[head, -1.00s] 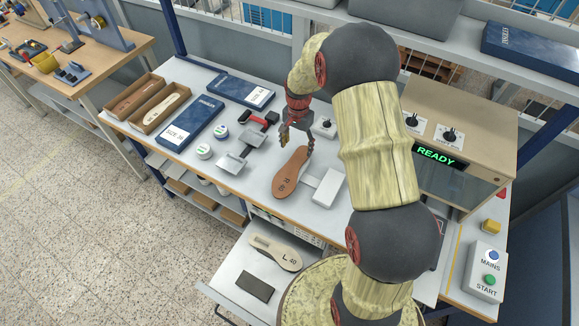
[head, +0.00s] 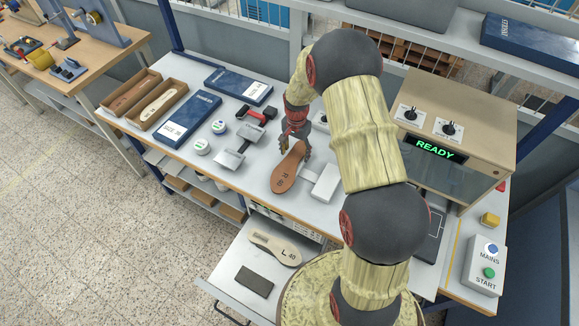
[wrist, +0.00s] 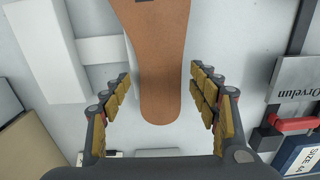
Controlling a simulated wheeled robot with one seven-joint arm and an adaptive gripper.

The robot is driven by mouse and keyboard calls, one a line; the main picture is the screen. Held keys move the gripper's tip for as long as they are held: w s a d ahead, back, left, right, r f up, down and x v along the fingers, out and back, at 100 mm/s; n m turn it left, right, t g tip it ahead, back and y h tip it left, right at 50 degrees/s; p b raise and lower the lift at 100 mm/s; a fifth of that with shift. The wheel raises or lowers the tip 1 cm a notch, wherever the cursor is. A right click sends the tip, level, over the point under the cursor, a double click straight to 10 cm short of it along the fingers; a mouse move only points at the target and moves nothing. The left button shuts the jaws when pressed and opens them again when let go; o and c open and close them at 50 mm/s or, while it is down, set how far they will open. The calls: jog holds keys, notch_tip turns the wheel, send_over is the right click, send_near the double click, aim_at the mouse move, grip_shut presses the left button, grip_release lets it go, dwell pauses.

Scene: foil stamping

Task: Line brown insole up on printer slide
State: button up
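The brown insole (head: 287,177) lies on the pale bench, printed end toward the front edge. My gripper (head: 296,150) is over its far, narrower end. In the wrist view, the brown insole (wrist: 160,60) lies between the open fingers of my gripper (wrist: 160,80), with a gap on each side. The stamping printer (head: 455,135) stands at the right and its display reads READY. A dark plate (head: 437,222), which may be the printer slide, shows in front of it, partly hidden by my arm.
A white block (head: 326,183) sits close beside the insole on the right. A metal clamp-like tool (head: 240,145), white tins (head: 201,147) and blue boxes (head: 188,121) are to the left. A cream insole (head: 275,248) lies on the lower drawer. The START box (head: 486,268) is at the right.

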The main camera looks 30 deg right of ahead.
jog(key=c, duration=1)
jog(key=shift+c, duration=0.6)
